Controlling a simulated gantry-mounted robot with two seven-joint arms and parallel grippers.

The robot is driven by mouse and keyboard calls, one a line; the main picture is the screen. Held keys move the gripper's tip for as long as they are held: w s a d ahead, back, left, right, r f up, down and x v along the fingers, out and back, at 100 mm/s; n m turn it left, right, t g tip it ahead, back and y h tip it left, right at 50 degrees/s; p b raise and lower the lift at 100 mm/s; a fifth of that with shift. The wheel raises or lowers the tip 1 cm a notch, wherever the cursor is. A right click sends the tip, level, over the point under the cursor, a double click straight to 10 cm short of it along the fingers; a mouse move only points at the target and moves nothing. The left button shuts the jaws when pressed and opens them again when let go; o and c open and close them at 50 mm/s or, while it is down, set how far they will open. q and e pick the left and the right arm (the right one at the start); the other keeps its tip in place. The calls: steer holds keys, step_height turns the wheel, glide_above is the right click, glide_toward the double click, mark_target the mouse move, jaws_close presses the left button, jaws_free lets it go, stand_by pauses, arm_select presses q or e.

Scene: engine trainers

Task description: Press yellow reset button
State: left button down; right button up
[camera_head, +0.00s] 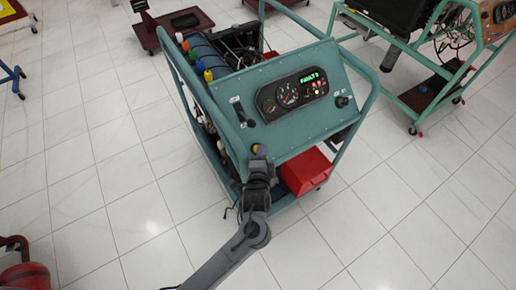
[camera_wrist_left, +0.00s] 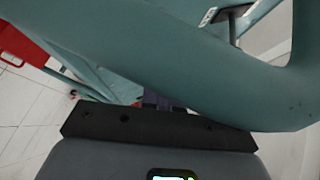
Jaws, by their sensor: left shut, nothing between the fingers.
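The yellow reset button (camera_head: 256,148) shows as a small yellow spot at the lower left of the teal control panel (camera_head: 300,125) in the head view. My left gripper (camera_head: 260,156) is shut and empty, with its tip right at the button and partly covering it. I cannot tell whether it touches the button. In the left wrist view the dark gripper mount (camera_wrist_left: 150,128) fills the bottom, a thick teal frame tube (camera_wrist_left: 180,65) crosses close in front, and the button is not visible. My right gripper is not in view.
The panel bears gauges (camera_head: 288,93) and a green display (camera_head: 309,78) reading a fault. A red box (camera_head: 306,172) sits low in the trainer frame; red also shows in the left wrist view (camera_wrist_left: 22,45). Another trainer stands upper right (camera_head: 440,60). Tiled floor around is mostly clear.

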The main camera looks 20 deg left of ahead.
arm_select(q)
steer(key=shift+w+a+f+p, duration=0.1)
steer(key=shift+a+f+p, duration=0.05)
steer(key=shift+f+p, duration=0.15)
steer(key=shift+w+a+f, duration=0.1)
steer(key=shift+a+f, duration=0.05)
stand_by(1.0)
steer(key=shift+w+a+f, duration=0.15)
steer(key=shift+a+f, duration=0.05)
steer(key=shift+f, duration=0.2)
steer(key=shift+a+f, duration=0.2)
steer(key=shift+f, duration=0.05)
stand_by(0.7)
steer(key=shift+r, duration=0.1)
steer(key=shift+d+r+p, duration=0.1)
steer(key=shift+r+p, duration=0.3)
steer(key=shift+p, duration=0.3)
steer(key=shift+s+d+r+p, duration=0.15)
steer(key=shift+s+r+p, duration=0.35)
steer(key=shift+p, duration=0.35)
steer(key=shift+d+r, duration=0.1)
steer(key=shift+r, duration=0.05)
